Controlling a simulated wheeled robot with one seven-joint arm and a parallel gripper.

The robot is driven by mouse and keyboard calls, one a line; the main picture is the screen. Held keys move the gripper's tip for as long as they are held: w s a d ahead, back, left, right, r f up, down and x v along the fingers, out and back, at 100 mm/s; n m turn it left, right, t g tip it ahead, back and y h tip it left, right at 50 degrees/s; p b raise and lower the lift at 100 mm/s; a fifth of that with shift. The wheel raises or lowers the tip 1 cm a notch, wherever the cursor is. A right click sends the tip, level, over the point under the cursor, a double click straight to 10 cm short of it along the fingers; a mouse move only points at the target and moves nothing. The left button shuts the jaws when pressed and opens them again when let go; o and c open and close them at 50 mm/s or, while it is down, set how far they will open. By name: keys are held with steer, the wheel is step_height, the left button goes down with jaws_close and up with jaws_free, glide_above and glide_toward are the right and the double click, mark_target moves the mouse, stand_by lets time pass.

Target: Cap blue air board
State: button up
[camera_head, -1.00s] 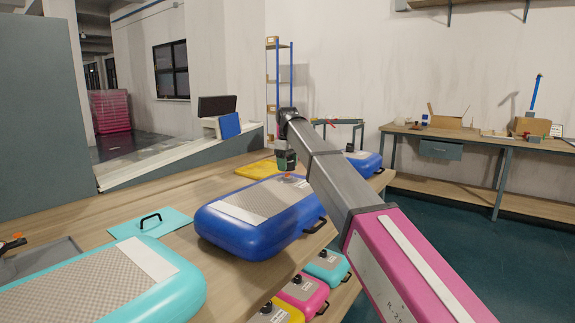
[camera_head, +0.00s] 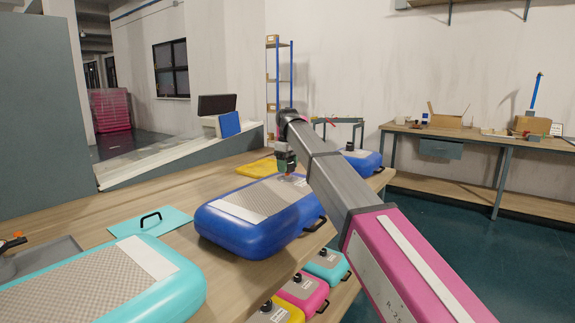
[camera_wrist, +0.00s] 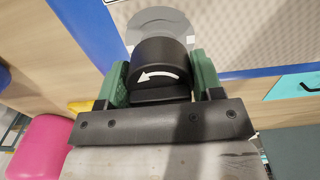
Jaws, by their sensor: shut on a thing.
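The blue air board (camera_head: 262,222) lies on the wooden bench in the middle of the head view, with a grey textured top and a white strip. My gripper (camera_head: 286,168) is over its far end. In the wrist view, the green fingers of my gripper (camera_wrist: 160,85) are shut on a black cap (camera_wrist: 158,55) with a white curved arrow. A grey round plate (camera_wrist: 150,20) shows just behind the cap, beside the textured top of the blue board (camera_wrist: 265,35). I cannot tell whether the cap is seated, as its underside is hidden.
A turquoise board (camera_head: 150,290) lies at the near left, with a turquoise panel with a black handle (camera_head: 150,222) behind it. Another blue board (camera_head: 362,160) lies at the bench's far end. Smaller yellow, pink (camera_head: 303,290) and turquoise boards sit below the bench's right edge.

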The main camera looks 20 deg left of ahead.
steer(key=shift+f, duration=1.55)
steer(key=n, duration=0.4)
steer(key=shift+n, duration=0.6)
steer(key=shift+n, duration=1.1)
steer(key=n, duration=0.3)
steer(key=n, duration=0.4)
steer(key=shift+n, duration=0.3)
